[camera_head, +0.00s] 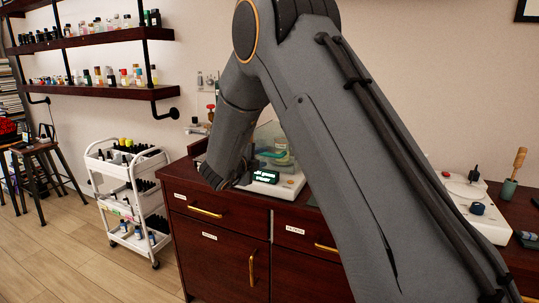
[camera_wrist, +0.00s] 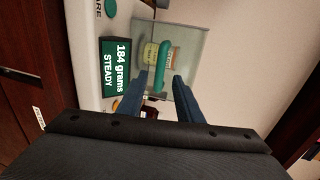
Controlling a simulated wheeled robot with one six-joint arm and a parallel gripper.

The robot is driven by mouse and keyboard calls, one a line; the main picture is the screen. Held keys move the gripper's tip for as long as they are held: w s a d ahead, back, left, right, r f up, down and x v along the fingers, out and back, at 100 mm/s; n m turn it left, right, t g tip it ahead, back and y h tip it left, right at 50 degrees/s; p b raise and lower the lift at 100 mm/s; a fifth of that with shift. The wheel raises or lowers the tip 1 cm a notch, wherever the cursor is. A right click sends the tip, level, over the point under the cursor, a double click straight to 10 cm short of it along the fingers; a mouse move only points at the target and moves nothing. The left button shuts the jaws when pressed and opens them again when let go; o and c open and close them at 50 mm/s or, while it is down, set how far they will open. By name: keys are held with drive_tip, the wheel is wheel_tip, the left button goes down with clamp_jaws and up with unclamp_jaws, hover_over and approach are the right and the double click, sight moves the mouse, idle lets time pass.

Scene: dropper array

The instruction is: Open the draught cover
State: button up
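The draught cover (camera_wrist: 187,45) is a clear, box-like lid on a white balance (camera_wrist: 112,25). It appears shut, and it also shows in the head view (camera_head: 266,132). A green bar handle (camera_wrist: 162,62) is on the cover. Labelled containers (camera_wrist: 150,54) show through it. The balance's display (camera_wrist: 117,66) reads "184 grams STEADY". My gripper (camera_wrist: 161,78) is open, with its two blue fingers on either side of the handle's lower part in the wrist view. A gap shows beside the handle, and I cannot tell if either finger touches it. My arm hides the gripper in the head view.
The balance stands on a dark red wooden cabinet (camera_head: 220,228) with brass handles. Another white device (camera_head: 478,211) and a green pot with a wooden-handled tool (camera_head: 508,190) are at the right. A white trolley (camera_head: 118,170) stands left of the cabinet, with open floor before it.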

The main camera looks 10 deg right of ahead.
sight(269, 155)
drive_tip(key=p+x, duration=0.1)
drive_tip(key=x, duration=0.6)
drive_tip(key=shift+w+p, duration=0.1)
drive_tip(key=shift+p, duration=0.2)
clamp_jaws()
